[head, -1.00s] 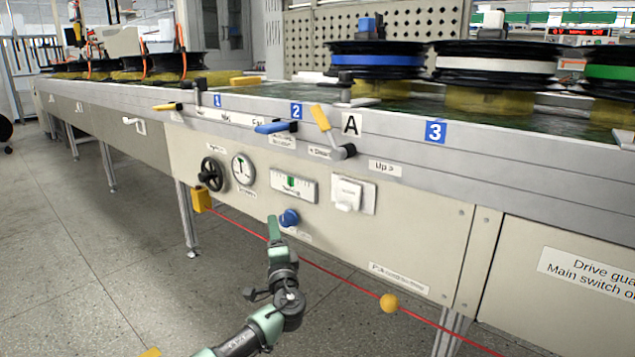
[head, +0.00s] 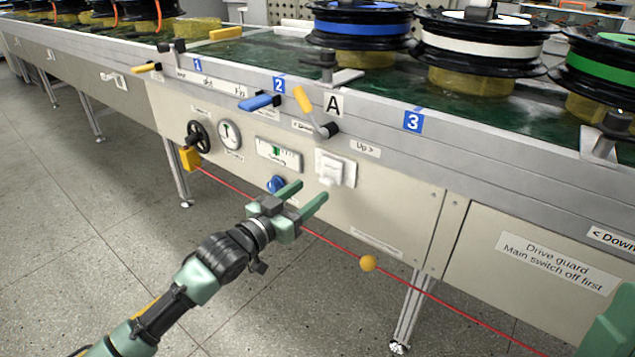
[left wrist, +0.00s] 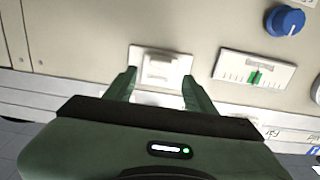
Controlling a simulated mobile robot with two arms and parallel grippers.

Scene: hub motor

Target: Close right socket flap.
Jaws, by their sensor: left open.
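The white socket (head: 336,168) with its flap is on the beige front panel, below the "Up" label. The flap part juts out from its square plate; how far it is open is too small to tell. My left gripper (head: 301,198) is open and empty, its two green fingers pointing toward the panel just below the socket. In the left wrist view the socket (left wrist: 160,72) sits ahead, between and beyond the fingertips (left wrist: 160,82), apart from them as far as I can see. The right gripper's fingers are not visible.
Around the socket are a slider gauge (head: 279,154), a blue knob (head: 276,184), a round dial (head: 229,135), a black handwheel (head: 198,136) and a yellow-handled lever (head: 304,100). A red cord with a yellow ball (head: 368,263) runs below. Grey floor is free at left.

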